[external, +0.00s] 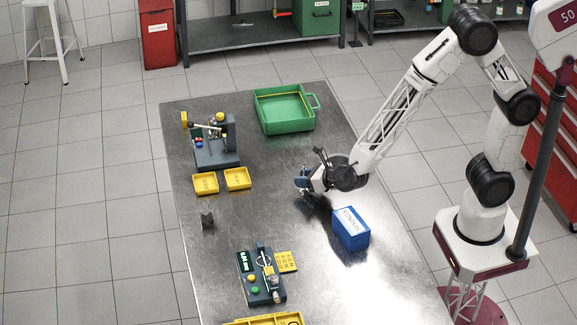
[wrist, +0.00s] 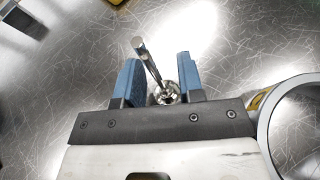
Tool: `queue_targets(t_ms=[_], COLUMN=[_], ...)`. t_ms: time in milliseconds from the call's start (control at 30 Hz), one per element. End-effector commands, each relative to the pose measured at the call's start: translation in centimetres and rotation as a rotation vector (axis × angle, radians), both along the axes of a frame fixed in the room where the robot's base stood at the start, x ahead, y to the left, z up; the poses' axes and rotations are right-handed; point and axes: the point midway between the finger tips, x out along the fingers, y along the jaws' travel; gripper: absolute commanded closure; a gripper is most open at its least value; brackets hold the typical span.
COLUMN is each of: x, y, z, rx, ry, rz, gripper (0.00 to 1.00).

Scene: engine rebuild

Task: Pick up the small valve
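The small valve (wrist: 152,66) is a shiny metal piece in the wrist view, with a thin stem and a wider round end. It lies tilted, its stem pointing up and left past the inner edge of the left finger. In the external view my gripper (external: 303,182) is over the middle of the table, left of the blue bin. The valve is too small to make out there.
A blue labelled bin (external: 351,229) stands right of my gripper. A green tray (external: 284,126) is at the back. At left are a dark fixture (external: 217,158), yellow trays (external: 205,184) and a small dark block (external: 208,221). A dark panel (external: 249,263) lies in front. The table centre is clear.

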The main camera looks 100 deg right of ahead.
Motion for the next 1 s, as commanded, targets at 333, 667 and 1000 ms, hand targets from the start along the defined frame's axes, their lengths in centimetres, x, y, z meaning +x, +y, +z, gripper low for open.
queue_targets(t_ms=[333, 667, 1000], x=[0.0, 0.0, 0.0], y=[0.0, 0.0, 0.0], z=[0.0, 0.0, 1.0], rx=[0.0, 0.0, 0.0], ry=[0.0, 0.0, -0.001], rz=[0.0, 0.0, 0.001], gripper=[0.91, 1.0, 1.0])
